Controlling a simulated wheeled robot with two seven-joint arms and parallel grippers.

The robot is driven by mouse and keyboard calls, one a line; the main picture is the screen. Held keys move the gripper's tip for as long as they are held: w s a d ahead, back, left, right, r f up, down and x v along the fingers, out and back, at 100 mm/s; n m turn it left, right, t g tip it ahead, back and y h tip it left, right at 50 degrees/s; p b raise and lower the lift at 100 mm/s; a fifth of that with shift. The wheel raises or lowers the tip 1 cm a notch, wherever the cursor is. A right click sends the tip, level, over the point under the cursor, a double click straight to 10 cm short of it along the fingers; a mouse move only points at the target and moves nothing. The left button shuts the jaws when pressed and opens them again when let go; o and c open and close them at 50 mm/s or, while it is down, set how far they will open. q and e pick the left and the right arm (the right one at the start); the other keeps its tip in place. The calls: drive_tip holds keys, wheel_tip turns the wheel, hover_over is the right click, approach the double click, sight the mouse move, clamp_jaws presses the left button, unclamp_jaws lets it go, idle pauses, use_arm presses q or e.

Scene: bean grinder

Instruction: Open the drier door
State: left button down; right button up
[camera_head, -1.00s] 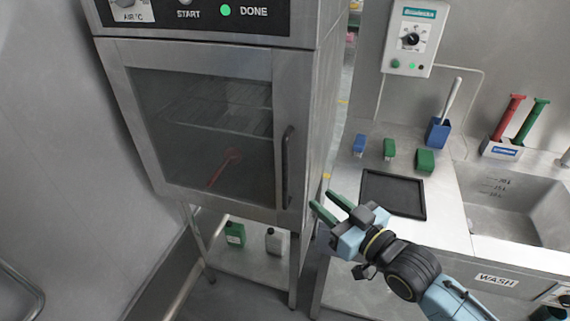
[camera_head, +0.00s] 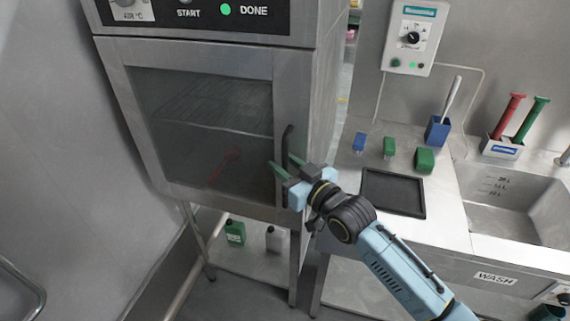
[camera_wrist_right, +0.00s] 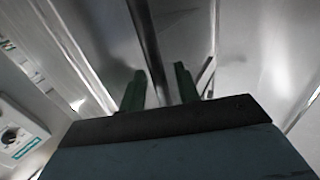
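The drier (camera_head: 312,120) stands at the left with its glass-windowed door (camera_head: 255,58) shut. A dark vertical handle (camera_head: 288,140) is on the door's right edge. My right gripper (camera_head: 280,160) is at this handle, with its two green fingers apart, one on each side of the bar as far as I can see. In the right wrist view, the fingers (camera_wrist_right: 160,80) are open and a dark bar, apparently the handle (camera_wrist_right: 146,40), runs between them. I cannot tell whether they touch it. A red object (camera_head: 224,166) shows dimly behind the glass. My left gripper is not in view.
A counter to the right holds a black tray (camera_head: 393,193), small blue and green items, and a sink (camera_head: 515,195). A control box (camera_head: 410,38) is on the wall. Bottles (camera_head: 235,232) stand on the shelf below the drier. Floor left of the drier is clear.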

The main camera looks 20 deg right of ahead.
drive_tip(key=shift+w+a, duration=0.1)
drive_tip(key=shift+w, duration=0.05)
clamp_jaws()
